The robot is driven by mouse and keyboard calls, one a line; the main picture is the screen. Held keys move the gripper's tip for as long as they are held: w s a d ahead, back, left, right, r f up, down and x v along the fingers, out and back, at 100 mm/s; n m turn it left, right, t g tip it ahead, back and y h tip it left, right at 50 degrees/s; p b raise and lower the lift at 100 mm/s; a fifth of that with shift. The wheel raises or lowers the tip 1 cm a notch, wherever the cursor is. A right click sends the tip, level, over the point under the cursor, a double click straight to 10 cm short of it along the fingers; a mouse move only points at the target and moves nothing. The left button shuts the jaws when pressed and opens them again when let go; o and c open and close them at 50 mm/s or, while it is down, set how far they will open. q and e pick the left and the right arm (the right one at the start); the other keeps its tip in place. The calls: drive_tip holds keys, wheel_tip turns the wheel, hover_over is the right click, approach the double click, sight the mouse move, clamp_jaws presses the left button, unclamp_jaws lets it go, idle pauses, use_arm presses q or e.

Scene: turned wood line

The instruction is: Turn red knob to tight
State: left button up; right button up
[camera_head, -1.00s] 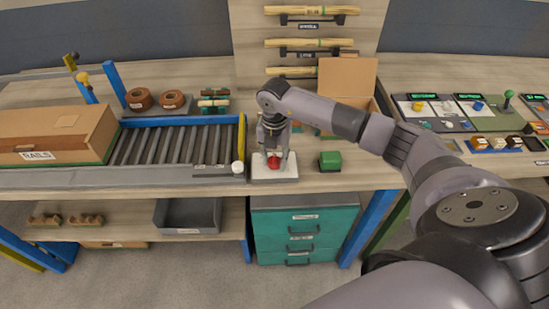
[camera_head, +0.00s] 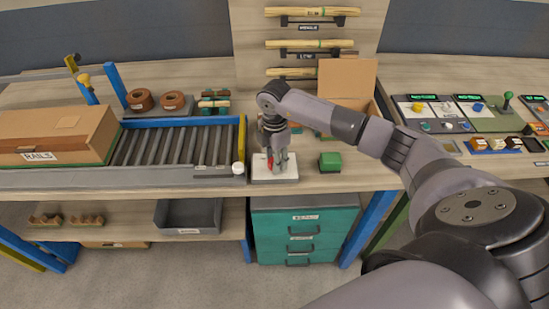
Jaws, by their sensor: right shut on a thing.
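The red knob (camera_head: 270,162) sits on a white base plate (camera_head: 289,174) at the front edge of the workbench, right of the roller conveyor. Only a narrow upright red part of it shows between my fingers. My right gripper (camera_head: 276,165) points down over the plate and is shut on the red knob. The fingers and wrist hide most of the knob, and no tight mark can be read. My left gripper is not in view.
A green block (camera_head: 330,161) stands just right of the plate. The roller conveyor (camera_head: 175,147) with a cardboard box (camera_head: 56,136) lies to the left. An open carton (camera_head: 347,79) stands behind, and control panels (camera_head: 450,112) are at the right.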

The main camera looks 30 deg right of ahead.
drive_tip(key=shift+w, duration=0.1)
idle(0.3)
drive_tip(key=o, duration=1.2)
drive_tip(key=shift+c, duration=0.2)
wheel_tip(320, 180, up, 12)
